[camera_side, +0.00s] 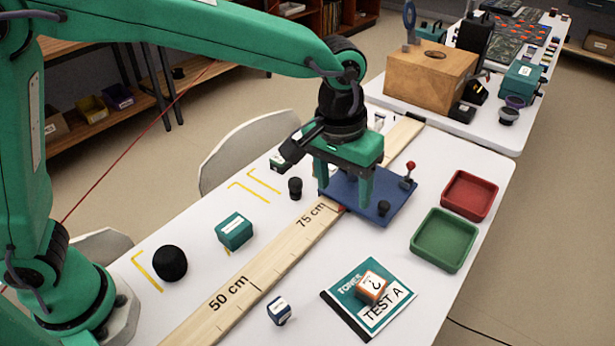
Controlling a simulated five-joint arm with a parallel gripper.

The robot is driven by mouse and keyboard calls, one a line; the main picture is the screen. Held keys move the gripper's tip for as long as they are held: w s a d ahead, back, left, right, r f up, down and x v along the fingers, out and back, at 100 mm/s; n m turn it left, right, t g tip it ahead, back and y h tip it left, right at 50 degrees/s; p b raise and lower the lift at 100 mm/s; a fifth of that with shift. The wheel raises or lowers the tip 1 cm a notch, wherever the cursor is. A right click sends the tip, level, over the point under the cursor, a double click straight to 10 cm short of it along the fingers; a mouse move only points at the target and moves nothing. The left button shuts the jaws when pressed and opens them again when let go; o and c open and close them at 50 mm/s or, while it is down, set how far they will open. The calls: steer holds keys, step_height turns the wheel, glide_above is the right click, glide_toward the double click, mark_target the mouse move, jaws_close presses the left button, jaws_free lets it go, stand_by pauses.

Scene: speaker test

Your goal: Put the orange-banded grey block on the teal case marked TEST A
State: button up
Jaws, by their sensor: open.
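The teal case marked TEST A (347,291) lies flat near the front of the white table. A small block with orange sides and a pale marked top (370,287) sits on the case, beside its white TEST A label; it looks like the orange-banded block. My gripper (344,194) points down over the blue plate (392,190), behind and apart from the case and block. Its two fingers are spread, and I see nothing held between them. The gripper hides part of the plate and what lies behind it.
A wooden ruler (251,280) runs along the table. A blue-and-white block (279,311), teal block (235,232) and black round object (170,263) stand nearby. Green (443,241) and red (470,194) trays lie right. A red-knobbed lever (409,173) rises from the plate.

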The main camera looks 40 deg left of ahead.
steer(key=s+a+r+t, duration=0.1)
steer(key=s+a+r, duration=0.2)
steer(key=a, duration=0.5)
steer(key=s+a+r+t, duration=0.15)
steer(key=a+r, duration=0.25)
steer(key=a, duration=0.4)
steer(key=s+a+f+t, duration=0.2)
steer(key=s+a, duration=0.9)
steer(key=shift+s+f+y, duration=0.15)
steer(key=shift+s+y, duration=0.2)
steer(key=shift+y, duration=0.05)
